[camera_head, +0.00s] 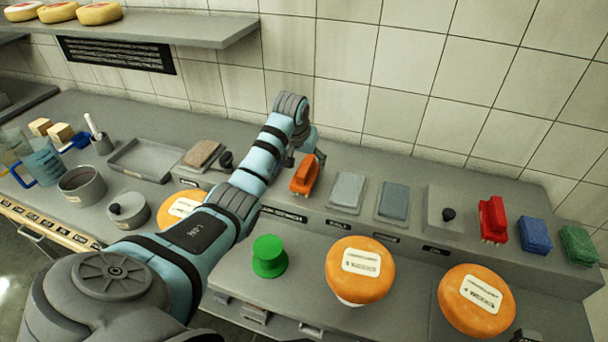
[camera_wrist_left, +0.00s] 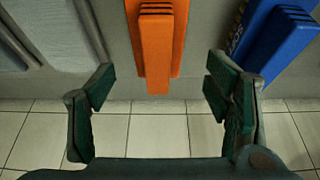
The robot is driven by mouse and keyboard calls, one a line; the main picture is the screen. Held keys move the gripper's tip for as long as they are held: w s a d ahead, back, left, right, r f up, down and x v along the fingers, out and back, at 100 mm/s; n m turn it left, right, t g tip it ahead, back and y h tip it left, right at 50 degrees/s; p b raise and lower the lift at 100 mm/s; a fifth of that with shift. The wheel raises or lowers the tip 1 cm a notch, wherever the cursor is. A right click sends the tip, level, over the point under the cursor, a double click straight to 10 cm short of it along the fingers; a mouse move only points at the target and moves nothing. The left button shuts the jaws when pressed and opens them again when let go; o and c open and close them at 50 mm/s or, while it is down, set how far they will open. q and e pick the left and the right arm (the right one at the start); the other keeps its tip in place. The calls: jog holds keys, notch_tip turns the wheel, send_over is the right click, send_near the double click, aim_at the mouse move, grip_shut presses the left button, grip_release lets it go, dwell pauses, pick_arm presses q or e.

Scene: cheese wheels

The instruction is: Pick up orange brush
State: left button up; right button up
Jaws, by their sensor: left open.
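The orange brush (camera_head: 304,177) lies on the raised ledge along the back wall, just below my left gripper (camera_head: 307,157) in the head view. In the left wrist view the orange brush (camera_wrist_left: 160,45) points in from the top edge, its near end centred between the fingers. My left gripper shows there with both fingers spread wide (camera_wrist_left: 158,100) and nothing held. A clear gap shows on each side of the brush. I cannot tell the exact height between fingers and brush. My right gripper is not seen.
A blue brush (camera_wrist_left: 275,45) lies beside the orange one in the left wrist view. Grey pads (camera_head: 348,191) and a red brush (camera_head: 492,219) share the ledge. Orange cheese wheels (camera_head: 345,285) and a green knobbed piece (camera_head: 269,257) stand in front. The tiled wall (camera_head: 345,95) is close behind.

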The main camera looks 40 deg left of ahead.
pick_arm(q)
jog(key=x, duration=0.6)
jog(key=shift+w+d+f+p, duration=0.1)
jog(key=shift+w+f+p, duration=0.05)
jog(key=shift+f+p, duration=0.25)
jog(key=shift+s, duration=0.25)
jog(key=shift+c, duration=0.2)
jog(key=shift+r, duration=0.1)
jog(key=c, duration=1.3)
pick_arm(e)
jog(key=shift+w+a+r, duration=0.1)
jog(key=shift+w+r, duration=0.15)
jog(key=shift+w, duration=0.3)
pick_arm(q)
jog(key=shift+c, duration=0.2)
notch_tip(320, 180, up, 20)
jog(key=b, duration=0.1)
jog(key=o, duration=0.8)
jog(key=shift+w, duration=0.1)
jog(key=shift+c, duration=0.2)
jog(key=c, duration=0.5)
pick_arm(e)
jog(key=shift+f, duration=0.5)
